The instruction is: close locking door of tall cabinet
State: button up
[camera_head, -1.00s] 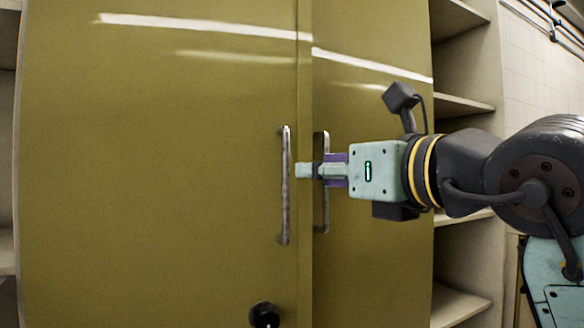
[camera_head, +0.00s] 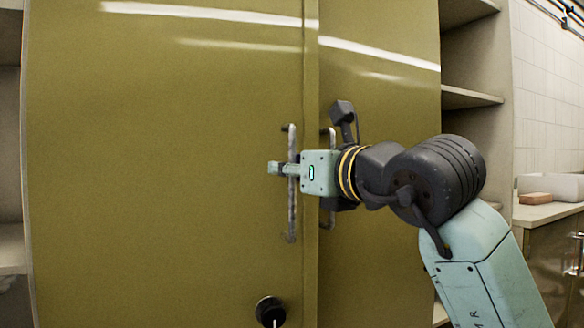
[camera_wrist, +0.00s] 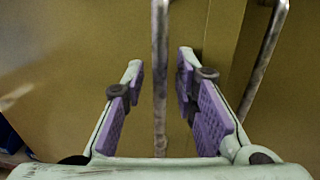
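The tall cabinet has an olive left door (camera_head: 160,180) and an olive right door (camera_head: 385,260), meeting at a vertical seam. I cannot tell whether either is fully shut. The left door has a metal bar handle (camera_head: 291,215) and a black round knob (camera_head: 270,311) lower down. The right door's handle (camera_head: 328,218) is partly hidden by my arm. My gripper (camera_head: 273,167) is at the left handle, its tips reaching past it. In the wrist view, the left handle (camera_wrist: 160,50) runs between my open gripper's purple-padded fingers (camera_wrist: 160,75), with gaps on both sides.
Open shelves (camera_head: 470,98) stand right of the cabinet, and another shelf (camera_head: 10,248) shows at the far left. A counter (camera_head: 550,211) with a white basin (camera_head: 555,186) and a brownish block (camera_head: 535,198) is at the far right.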

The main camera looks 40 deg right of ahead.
grip_shut()
dwell(0.6)
